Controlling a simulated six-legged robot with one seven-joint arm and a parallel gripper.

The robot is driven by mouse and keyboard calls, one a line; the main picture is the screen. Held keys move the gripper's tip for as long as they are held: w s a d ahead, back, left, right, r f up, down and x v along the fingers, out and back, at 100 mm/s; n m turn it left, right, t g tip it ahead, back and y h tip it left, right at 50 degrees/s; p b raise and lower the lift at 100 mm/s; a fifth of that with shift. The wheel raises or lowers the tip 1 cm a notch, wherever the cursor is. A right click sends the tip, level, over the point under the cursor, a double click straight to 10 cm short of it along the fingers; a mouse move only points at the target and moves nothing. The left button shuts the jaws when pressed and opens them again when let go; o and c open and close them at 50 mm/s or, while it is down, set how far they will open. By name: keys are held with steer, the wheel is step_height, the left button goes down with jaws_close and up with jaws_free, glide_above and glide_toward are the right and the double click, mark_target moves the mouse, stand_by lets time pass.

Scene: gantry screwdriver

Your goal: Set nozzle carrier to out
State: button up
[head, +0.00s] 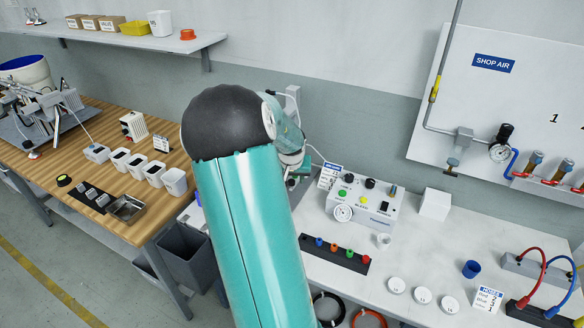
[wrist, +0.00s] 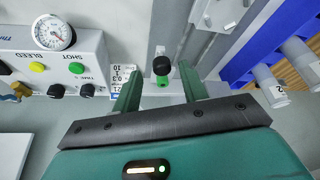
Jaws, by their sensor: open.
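In the wrist view, a round black knob (wrist: 161,66) stands out from a grey upright part, with a small green piece (wrist: 162,82) just below it in the picture. I cannot tell for sure whether this knob belongs to the nozzle carrier. My gripper (wrist: 159,74) is open, its two green fingers on either side of the knob in the picture, with visible gaps and no clear contact. In the head view my teal arm hides most of the gripper and the fixture; only a grey post (head: 293,103) shows beside it.
A control box (head: 362,205) with buttons and a gauge stands close by; it also shows in the wrist view (wrist: 88,45). A blue rack (wrist: 262,45) is at right in the wrist view. Small white cups (head: 160,172) stand on the wooden bench.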

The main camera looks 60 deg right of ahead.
steer(key=v, duration=1.2)
steer(key=shift+a+r, duration=0.15)
steer(key=shift+r, duration=0.15)
steer(key=shift+s, duration=0.15)
steer(key=w+a+r+n+t+y, duration=0.1)
steer(key=w+a+r+n, duration=0.1)
steer(key=a, duration=0.7)
steer(key=w+a+r+n+t+y, duration=0.1)
steer(key=w+a+r+n, duration=0.1)
steer(key=a, duration=0.6)
steer(key=w+a+r+n+t+y, duration=0.1)
steer(key=w+a+r+n, duration=0.1)
steer(key=a, duration=0.7)
steer(key=s+a+n, duration=0.3)
steer(key=s+a, duration=0.1)
steer(key=a, duration=0.5)
steer(key=s+a+r+n, duration=0.1)
steer(key=s+a+n, duration=0.2)
steer(key=a, duration=0.7)
steer(key=shift+s+a+r+t+y, duration=0.2)
steer(key=shift+s+r+t+y, duration=0.15)
steer(key=shift+s, duration=0.5)
steer(key=shift+f, duration=0.1)
steer(key=shift+c, duration=0.7)
